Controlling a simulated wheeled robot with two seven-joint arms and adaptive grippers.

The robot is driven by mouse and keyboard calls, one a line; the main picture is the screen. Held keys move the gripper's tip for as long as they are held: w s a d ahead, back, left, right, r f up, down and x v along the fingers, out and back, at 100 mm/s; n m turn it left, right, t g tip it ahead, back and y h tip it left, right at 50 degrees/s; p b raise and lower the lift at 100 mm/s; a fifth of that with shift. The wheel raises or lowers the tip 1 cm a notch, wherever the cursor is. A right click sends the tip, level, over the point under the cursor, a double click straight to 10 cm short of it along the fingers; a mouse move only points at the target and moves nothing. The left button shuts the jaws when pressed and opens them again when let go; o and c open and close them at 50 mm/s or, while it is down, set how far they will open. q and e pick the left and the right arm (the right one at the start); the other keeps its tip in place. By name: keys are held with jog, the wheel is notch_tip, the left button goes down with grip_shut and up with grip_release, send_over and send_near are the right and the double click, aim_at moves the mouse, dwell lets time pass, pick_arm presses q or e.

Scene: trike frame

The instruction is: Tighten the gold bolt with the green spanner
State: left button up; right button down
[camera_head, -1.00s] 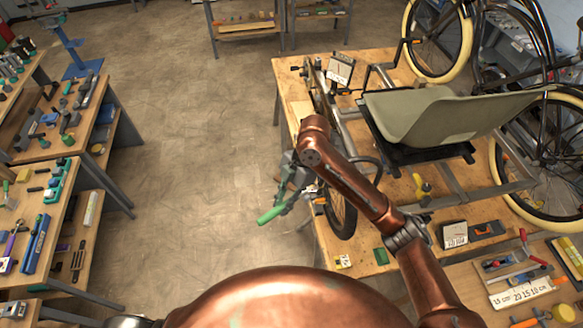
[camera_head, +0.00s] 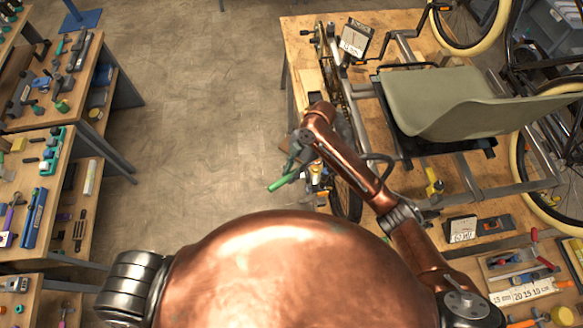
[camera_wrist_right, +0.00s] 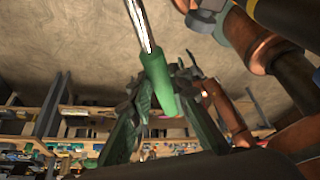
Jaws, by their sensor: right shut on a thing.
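My right gripper (camera_head: 300,150) is shut on the green spanner beside the front wheel of the trike frame. The spanner's green handle (camera_head: 283,182) sticks out down and left from it. In the right wrist view the green spanner (camera_wrist_right: 160,80) stands between the two dark green fingers (camera_wrist_right: 163,122). Its bright metal shaft runs up out of the top edge, so its working end is out of view. I cannot make out the gold bolt in either view. My left gripper is not in view.
The trike frame, with an olive seat (camera_head: 440,100), stands on the wooden bench (camera_head: 300,45) at right, next to the arm. Tool benches (camera_head: 75,130) line the left side. The floor (camera_head: 200,120) between them is clear. Loose tools lie at lower right.

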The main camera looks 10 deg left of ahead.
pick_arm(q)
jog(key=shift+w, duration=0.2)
pick_arm(e)
jog(key=shift+d+f+b, duration=0.1)
jog(key=shift+f+b, duration=0.25)
jog(key=shift+f, duration=0.3)
pick_arm(q)
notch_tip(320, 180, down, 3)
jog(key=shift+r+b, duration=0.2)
jog(key=shift+b, duration=0.75)
pick_arm(e)
notch_tip(320, 180, down, 4)
jog(key=shift+s+r, duration=0.1)
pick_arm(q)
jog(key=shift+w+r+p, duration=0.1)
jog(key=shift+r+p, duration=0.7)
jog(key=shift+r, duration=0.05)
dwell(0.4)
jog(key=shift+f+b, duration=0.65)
pick_arm(e)
jog(key=shift+f, duration=1.1)
jog(key=c, duration=2.3)
grip_release()
jog(key=shift+c, duration=0.2)
grip_shut()
